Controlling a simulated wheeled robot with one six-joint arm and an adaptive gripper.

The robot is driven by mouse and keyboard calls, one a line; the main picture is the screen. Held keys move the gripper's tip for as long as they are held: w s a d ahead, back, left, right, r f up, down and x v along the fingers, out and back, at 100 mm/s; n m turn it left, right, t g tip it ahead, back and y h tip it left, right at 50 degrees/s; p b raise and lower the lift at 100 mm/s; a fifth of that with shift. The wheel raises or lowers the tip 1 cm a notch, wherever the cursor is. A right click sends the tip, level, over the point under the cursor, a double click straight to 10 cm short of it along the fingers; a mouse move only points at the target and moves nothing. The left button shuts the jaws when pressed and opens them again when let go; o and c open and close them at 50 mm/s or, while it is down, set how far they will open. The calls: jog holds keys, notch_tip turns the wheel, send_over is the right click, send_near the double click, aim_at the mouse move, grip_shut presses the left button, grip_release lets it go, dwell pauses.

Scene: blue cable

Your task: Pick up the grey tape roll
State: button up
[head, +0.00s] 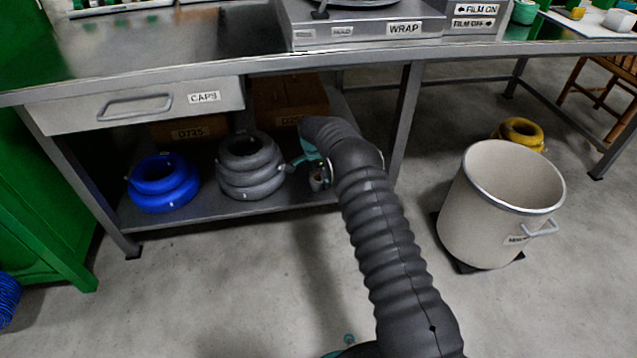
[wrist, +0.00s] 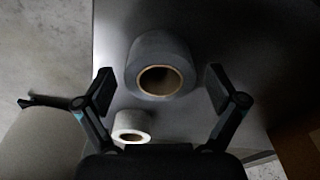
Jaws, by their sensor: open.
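The grey tape roll (wrist: 160,48) stands on the dark shelf surface in the wrist view, its brown-cored hole showing. My gripper (wrist: 160,90) is open, with one finger to the left of the grey roll and one to the right, and a gap to each. No contact shows. A smaller white roll (wrist: 132,121) sits below and left of it, close to the gripper's body. In the head view my arm reaches to the lower shelf and hides most of the gripper and the grey roll.
The lower shelf (head: 205,212) also holds a blue coil (head: 163,190), a grey coil (head: 250,175) and brown boxes labelled D725 (head: 192,128). The bench top and a table leg (head: 405,120) frame the opening. A white bin (head: 490,220) stands right; the floor in front is clear.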

jog(key=shift+f, duration=0.35)
jog(key=shift+c, duration=0.3)
jog(key=c, duration=1.2)
jog(key=shift+r, duration=0.1)
